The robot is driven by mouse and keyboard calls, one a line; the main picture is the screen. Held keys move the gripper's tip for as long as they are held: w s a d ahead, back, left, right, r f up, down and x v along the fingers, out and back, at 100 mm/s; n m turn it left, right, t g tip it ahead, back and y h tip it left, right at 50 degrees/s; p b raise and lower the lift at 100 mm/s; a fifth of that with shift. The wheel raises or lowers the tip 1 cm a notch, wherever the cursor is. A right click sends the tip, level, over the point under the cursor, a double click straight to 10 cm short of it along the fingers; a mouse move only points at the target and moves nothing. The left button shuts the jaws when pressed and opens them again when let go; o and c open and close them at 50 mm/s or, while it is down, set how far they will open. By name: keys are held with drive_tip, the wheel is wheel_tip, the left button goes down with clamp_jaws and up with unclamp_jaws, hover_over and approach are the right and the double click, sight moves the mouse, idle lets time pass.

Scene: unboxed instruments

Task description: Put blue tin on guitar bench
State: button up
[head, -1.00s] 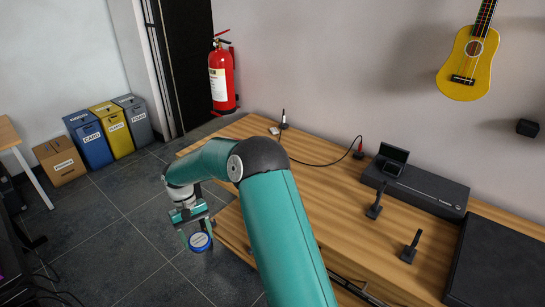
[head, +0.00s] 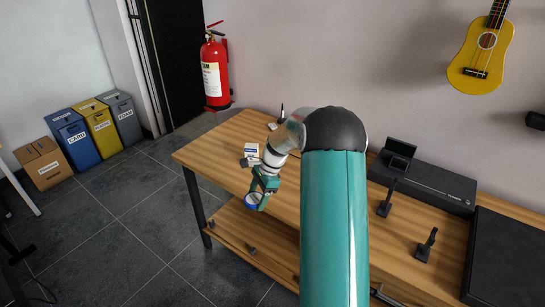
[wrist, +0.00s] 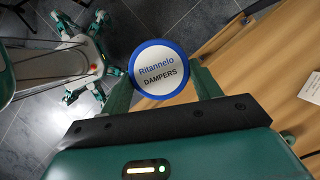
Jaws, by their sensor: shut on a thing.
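The blue tin (head: 253,200) is round, with a blue rim and a pale lid. In the wrist view the tin (wrist: 159,69) shows its lid, lettered "Ritannelo DAMPERS". My gripper (head: 259,191) is shut on the tin, one finger on each side, and holds it near the bench's front edge at the left end. In the wrist view the gripper fingers (wrist: 160,88) press against the tin's rim. The wooden bench (head: 228,143) lies below the yellow guitar (head: 486,52) on the wall; whether the tin touches the bench I cannot tell.
A small white box (head: 251,150) stands on the bench behind my gripper. A black case (head: 436,186), two dark stands and a dark panel (head: 510,255) occupy the right part. A lower shelf (head: 232,232) runs under the top. Bare wood shows at the left end.

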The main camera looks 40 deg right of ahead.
drive_tip(key=s+d+r+m+t+h, duration=0.25)
drive_tip(key=s+d+m, duration=0.25)
drive_tip(key=d+m, duration=0.5)
drive_tip(key=s+d+r+m+t+h, duration=0.1)
drive_tip(key=s+d+r+m+h, duration=0.3)
drive_tip(key=d+m, duration=0.65)
drive_tip(key=w+f, duration=0.3)
drive_tip(key=w, duration=0.1)
drive_tip(key=w+d+f+n, duration=0.1)
drive_tip(key=w+f, duration=0.2)
drive_tip(key=w, duration=0.1)
drive_tip(key=w+d+f+n+y, duration=0.1)
drive_tip(key=w+f, duration=0.2)
drive_tip(key=w, duration=0.1)
drive_tip(key=shift+w+d+f, duration=0.2)
drive_tip(key=shift+w+f, duration=0.3)
drive_tip(key=shift+f, duration=0.1)
drive_tip(key=shift+w+f, duration=0.1)
drive_tip(key=shift+f, duration=1.4)
drive_tip(key=o, duration=1)
drive_tip(key=shift+f, duration=0.15)
drive_tip(key=shift+c, duration=0.2)
drive_tip(key=shift+o, duration=0.2)
